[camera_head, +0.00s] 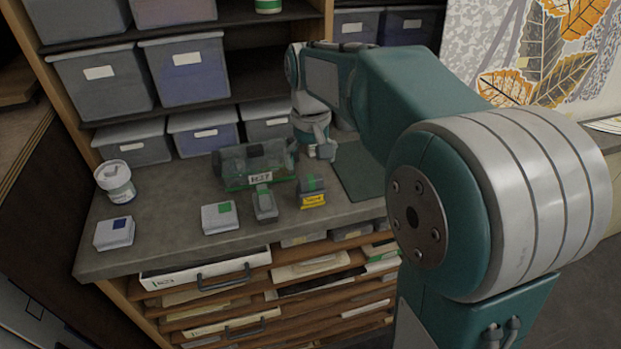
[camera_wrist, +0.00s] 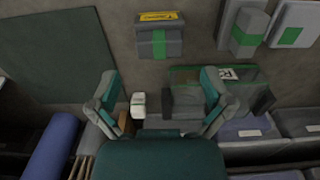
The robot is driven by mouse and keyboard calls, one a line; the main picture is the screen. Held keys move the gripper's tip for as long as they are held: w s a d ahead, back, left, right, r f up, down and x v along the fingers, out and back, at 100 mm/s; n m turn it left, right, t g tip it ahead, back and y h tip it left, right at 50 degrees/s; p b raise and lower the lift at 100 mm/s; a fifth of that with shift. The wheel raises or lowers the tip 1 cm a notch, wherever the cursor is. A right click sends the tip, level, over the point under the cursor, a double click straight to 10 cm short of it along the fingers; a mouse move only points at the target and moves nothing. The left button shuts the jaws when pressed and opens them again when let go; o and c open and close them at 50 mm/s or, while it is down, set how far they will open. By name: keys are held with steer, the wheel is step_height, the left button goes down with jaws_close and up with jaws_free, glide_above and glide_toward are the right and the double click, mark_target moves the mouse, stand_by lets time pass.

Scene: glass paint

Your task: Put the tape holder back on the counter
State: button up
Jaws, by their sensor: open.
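Two small grey holders with green bands stand on the counter (camera_head: 165,215), and I cannot tell for certain which is the tape holder. One holder has a yellow label (camera_head: 312,194) and shows at the top of the wrist view (camera_wrist: 158,42). The other, plain grey holder (camera_head: 265,206) shows to its right in the wrist view (camera_wrist: 246,30). My gripper (camera_head: 322,147) is above the back of the counter, beside the clear green container (camera_head: 238,170). In the wrist view my gripper (camera_wrist: 160,88) has its fingers wide apart, with both banded holders beyond them.
A white jar (camera_head: 115,182), a blue-marked box (camera_head: 115,233) and a green-marked box (camera_head: 219,217) stand on the left of the counter. A dark green mat (camera_head: 362,172) lies on the right. Storage bins (camera_head: 203,133) line the back.

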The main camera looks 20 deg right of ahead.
mark_target(311, 179)
step_height(311, 179, up, 5)
steer(key=shift+a+f, duration=0.1)
steer(key=shift+s+r, duration=0.2)
steer(key=s+f+t, duration=0.2)
steer(key=s, duration=0.8)
steer(key=s+f+t, duration=0.3)
steer(key=s, duration=0.7)
steer(key=shift+s+f+t, duration=0.25)
steer(key=shift+s+t, duration=0.05)
